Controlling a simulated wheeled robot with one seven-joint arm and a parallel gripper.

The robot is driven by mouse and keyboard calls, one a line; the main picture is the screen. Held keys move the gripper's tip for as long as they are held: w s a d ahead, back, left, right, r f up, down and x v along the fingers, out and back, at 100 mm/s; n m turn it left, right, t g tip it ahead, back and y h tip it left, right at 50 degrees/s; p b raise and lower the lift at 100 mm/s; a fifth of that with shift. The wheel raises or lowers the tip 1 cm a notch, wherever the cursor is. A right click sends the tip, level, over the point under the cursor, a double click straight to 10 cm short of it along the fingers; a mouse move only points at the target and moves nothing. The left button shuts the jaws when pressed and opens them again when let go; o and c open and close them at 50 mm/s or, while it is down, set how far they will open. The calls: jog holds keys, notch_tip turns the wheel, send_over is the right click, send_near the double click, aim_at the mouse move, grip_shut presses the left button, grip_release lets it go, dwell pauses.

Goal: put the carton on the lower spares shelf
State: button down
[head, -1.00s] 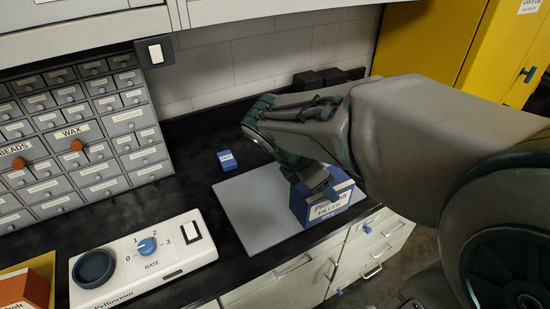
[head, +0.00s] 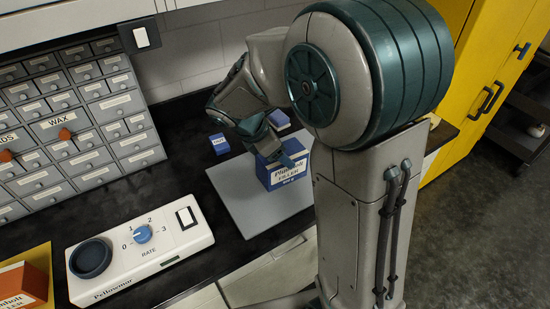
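The carton (head: 284,178), blue with a white label, is over the right part of a grey mat (head: 240,200) on the black counter. My gripper (head: 279,156) is at the carton's top, with dark teal fingers against it, and appears shut on it. My arm hides part of the carton's right side and the mat's right end. I cannot tell whether the carton's base still touches the mat. No shelf marked as spares can be read in view.
A dial box (head: 140,248) stands at the counter's front, left of the mat. A drawer cabinet (head: 75,130) is left. A yellow cabinet (head: 480,75) and a dark shelf unit (head: 522,110) stand right.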

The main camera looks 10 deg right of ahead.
jog(key=shift+w+a+f, duration=0.25)
jog(key=shift+w+f, duration=0.15)
jog(key=shift+w, duration=0.2)
jog(key=shift+f, duration=1.9)
jog(key=shift+c, duration=1.4)
grip_release()
jog(key=shift+s+f, duration=0.1)
jog(key=shift+f, duration=0.1)
